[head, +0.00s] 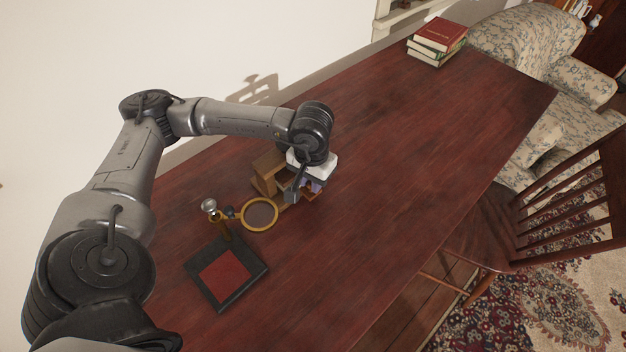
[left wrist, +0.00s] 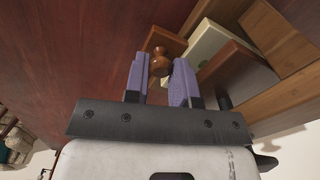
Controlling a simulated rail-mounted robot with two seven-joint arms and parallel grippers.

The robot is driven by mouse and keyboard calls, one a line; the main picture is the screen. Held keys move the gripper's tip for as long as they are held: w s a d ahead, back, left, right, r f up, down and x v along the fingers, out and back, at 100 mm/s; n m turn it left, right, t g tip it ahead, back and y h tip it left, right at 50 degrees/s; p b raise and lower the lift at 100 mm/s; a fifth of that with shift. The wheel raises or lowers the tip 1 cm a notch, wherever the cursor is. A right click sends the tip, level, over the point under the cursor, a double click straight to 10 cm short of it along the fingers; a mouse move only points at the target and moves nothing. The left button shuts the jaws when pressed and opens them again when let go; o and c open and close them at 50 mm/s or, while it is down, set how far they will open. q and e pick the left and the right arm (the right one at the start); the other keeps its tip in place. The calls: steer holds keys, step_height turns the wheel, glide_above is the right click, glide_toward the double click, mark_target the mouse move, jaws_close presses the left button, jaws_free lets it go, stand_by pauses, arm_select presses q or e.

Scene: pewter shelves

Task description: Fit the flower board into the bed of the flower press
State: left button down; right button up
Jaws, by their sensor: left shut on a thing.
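My left gripper (head: 312,185) is low over the table at the wooden flower press (head: 268,168). In the left wrist view its purple fingers (left wrist: 160,66) are shut on a turned wooden knob. The knob stands on a small orange-brown board (left wrist: 166,38), which I take for the flower board. The board is beside the press (left wrist: 282,97) and a cream slab (left wrist: 210,42). Whether it touches them, I cannot tell. In the head view the gripper hides most of the board and part of the press. My right gripper is in neither view.
A magnifying glass with a yellow rim (head: 244,215) is close to the press. A dark tray with a red pad (head: 225,275) lies nearer. Stacked books (head: 437,42) are at the far end. The table's right side is clear; a wooden chair (head: 560,205) stands beside it.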

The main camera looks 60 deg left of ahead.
arm_select(q)
steer(key=shift+f+b, duration=0.15)
steer(key=shift+b, duration=0.15)
stand_by(0.4)
steer(key=c, duration=0.9)
jaws_free()
steer(key=shift+a, duration=0.1)
steer(key=shift+o, duration=0.2)
steer(key=shift+r, duration=0.25)
step_height(320, 180, up, 13)
steer(key=p, duration=0.3)
steer(key=shift+r+p, duration=0.2)
steer(key=shift+p, duration=0.15)
